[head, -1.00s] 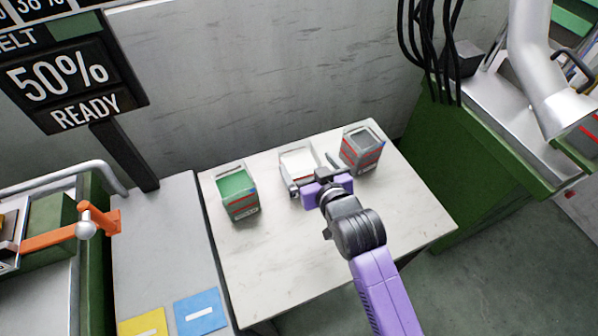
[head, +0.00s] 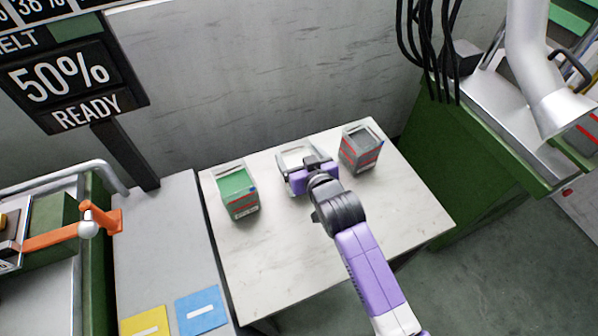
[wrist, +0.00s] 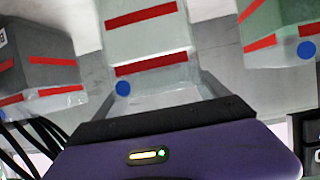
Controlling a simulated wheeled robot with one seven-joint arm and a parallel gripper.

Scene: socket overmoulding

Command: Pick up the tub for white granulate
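The white-granulate tub (head: 297,152) stands in the middle of the pale table, between two other tubs, partly hidden by my gripper. In the wrist view, the pale tub (wrist: 146,44) shows red bands and a blue dot, centred ahead of the gripper. My gripper (head: 307,172) is at the tub's near side, with its fingers spread to either side of it. In the wrist view my gripper (wrist: 150,92) looks open. I cannot tell whether the fingers touch the tub walls.
A green-filled tub (head: 238,193) stands left and a grey-filled tub (head: 361,149) right, close to my gripper. The table's front (head: 330,265) is clear. A wall rises behind the table, and a green machine (head: 450,150) stands to the right.

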